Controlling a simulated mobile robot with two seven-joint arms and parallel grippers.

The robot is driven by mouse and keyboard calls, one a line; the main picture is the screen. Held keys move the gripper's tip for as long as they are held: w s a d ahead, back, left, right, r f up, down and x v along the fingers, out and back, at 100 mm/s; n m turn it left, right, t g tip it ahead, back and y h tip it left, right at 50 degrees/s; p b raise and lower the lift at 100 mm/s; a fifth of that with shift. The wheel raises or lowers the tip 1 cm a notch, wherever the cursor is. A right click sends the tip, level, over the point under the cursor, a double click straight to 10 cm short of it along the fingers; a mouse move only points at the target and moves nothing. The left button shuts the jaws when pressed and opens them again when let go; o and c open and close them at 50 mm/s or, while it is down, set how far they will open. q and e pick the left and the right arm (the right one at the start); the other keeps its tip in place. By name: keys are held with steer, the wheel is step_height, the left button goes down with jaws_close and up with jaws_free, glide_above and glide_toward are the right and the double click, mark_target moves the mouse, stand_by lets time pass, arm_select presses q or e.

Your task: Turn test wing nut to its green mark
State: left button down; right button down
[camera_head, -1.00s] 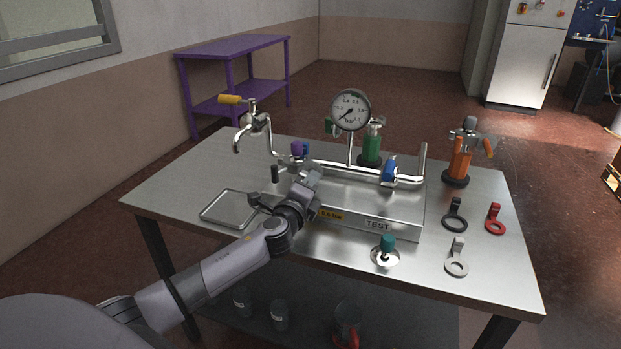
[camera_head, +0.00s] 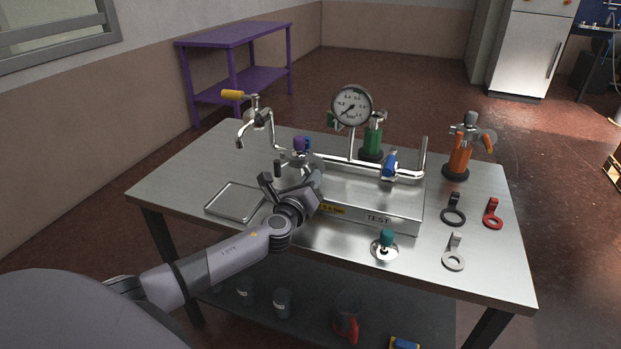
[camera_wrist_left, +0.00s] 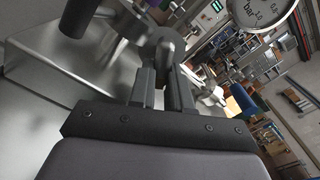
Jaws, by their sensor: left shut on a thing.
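My left gripper (camera_head: 308,182) is at the left end of the steel test rig (camera_head: 365,195), just below a purple knob (camera_head: 301,143). In the left wrist view its two dark fingers (camera_wrist_left: 162,85) are closed on a grey, round-ended part (camera_wrist_left: 166,50). I cannot tell whether this part is the test wing nut. A green mark cannot be made out. My right gripper is not in view.
A pressure gauge (camera_head: 351,106) and a blue valve (camera_head: 389,163) stand on the rig. An empty tray (camera_head: 210,209) lies left. A teal knob (camera_head: 386,238), ring-shaped tags (camera_head: 453,262) and an orange-handled device (camera_head: 459,158) are at the front and right.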

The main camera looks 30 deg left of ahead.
arm_select(q)
steer(key=shift+a+r, duration=0.15)
steer(key=shift+r, duration=0.1)
steer(key=c, duration=1.2)
jaws_free()
steer(key=shift+c, duration=0.2)
steer(key=shift+o, duration=0.9)
steer(key=shift+w+f, duration=0.1)
steer(key=shift+f, duration=0.05)
steer(key=shift+s+d+f, duration=0.1)
steer(key=shift+s+d, duration=0.1)
steer(key=shift+s, duration=0.35)
steer(key=shift+p+v, duration=0.45)
steer(key=shift+v, duration=2.6)
